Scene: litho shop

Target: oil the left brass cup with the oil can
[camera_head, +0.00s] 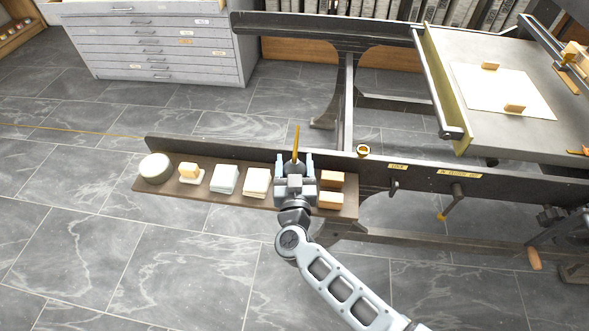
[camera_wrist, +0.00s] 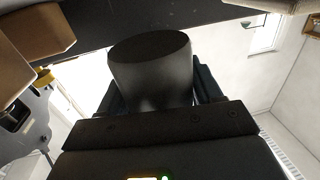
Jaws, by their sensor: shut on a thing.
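My gripper (camera_head: 294,165) is over the shelf along the front rail, with its blue-grey fingers shut on the oil can. The can's thin brass-coloured spout (camera_head: 296,140) points up past the fingers; most of its body is hidden in the head view. In the wrist view the dark round body of the oil can (camera_wrist: 152,65) is between the fingers. A small brass cup (camera_head: 363,151) with a dark opening sits on the rail, to the right of my gripper and apart from the spout. I cannot make out a second cup for certain.
The brown shelf (camera_head: 225,193) holds a round tin (camera_head: 155,168), a sponge on a dish (camera_head: 190,173), two pale stacks (camera_head: 224,179) and wooden blocks (camera_head: 331,200) close to my gripper's right. The press bed (camera_head: 515,125) is at the right. A flat-file cabinet (camera_head: 150,50) stands behind.

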